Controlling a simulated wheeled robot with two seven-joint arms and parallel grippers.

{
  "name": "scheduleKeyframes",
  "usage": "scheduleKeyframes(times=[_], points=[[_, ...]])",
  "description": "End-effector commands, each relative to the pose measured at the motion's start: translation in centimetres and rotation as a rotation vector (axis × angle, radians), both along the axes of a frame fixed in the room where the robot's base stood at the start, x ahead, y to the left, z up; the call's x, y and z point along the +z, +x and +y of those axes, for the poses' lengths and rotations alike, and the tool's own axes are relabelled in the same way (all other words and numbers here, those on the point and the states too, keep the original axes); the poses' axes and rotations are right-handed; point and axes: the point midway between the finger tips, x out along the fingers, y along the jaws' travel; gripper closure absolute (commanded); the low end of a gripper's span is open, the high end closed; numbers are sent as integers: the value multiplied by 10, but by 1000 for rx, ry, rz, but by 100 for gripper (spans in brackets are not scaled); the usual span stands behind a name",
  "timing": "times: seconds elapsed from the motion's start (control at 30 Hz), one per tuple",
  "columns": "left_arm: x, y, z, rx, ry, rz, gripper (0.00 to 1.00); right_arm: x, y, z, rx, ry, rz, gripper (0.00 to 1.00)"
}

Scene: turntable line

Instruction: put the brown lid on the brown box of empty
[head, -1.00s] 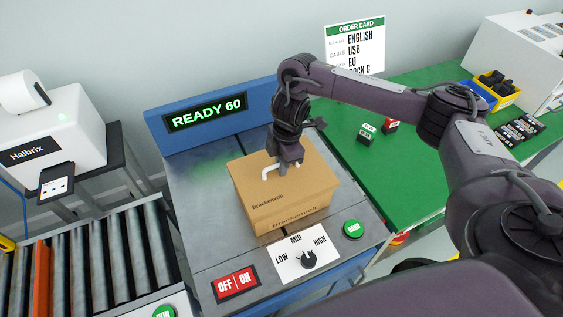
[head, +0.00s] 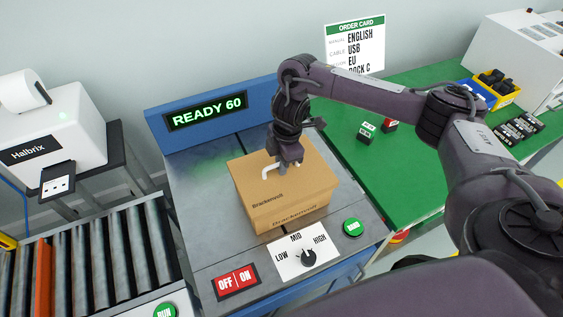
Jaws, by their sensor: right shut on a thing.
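The brown box (head: 290,219) stands on the grey metal top of the machine in the middle of the head view. The brown lid (head: 290,188) sits over its top, with "Brackenvolt" printed on it. A white handle (head: 270,170) shows on the lid's top. My right gripper (head: 284,164) points down at the lid's top and is shut on the lid by its handle; the fingertips are partly hidden. The inside of the box is hidden under the lid. My left gripper is not in view.
A display reading "READY 60" (head: 205,110) stands behind the box. In front are a LOW/MID/HIGH dial (head: 308,257), an OFF/ON switch (head: 236,282) and a green button (head: 353,227). A green table (head: 410,180) with small boxes lies right; a roller conveyor (head: 100,260) lies left.

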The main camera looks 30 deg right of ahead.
Motion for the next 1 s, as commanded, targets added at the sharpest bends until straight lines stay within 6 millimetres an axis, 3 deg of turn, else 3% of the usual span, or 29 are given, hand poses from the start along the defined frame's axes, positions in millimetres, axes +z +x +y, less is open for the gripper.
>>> scheduleKeyframes(times=[1.0], points=[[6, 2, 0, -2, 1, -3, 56, 1, 0, 0, 0, 0, -1, 100]])
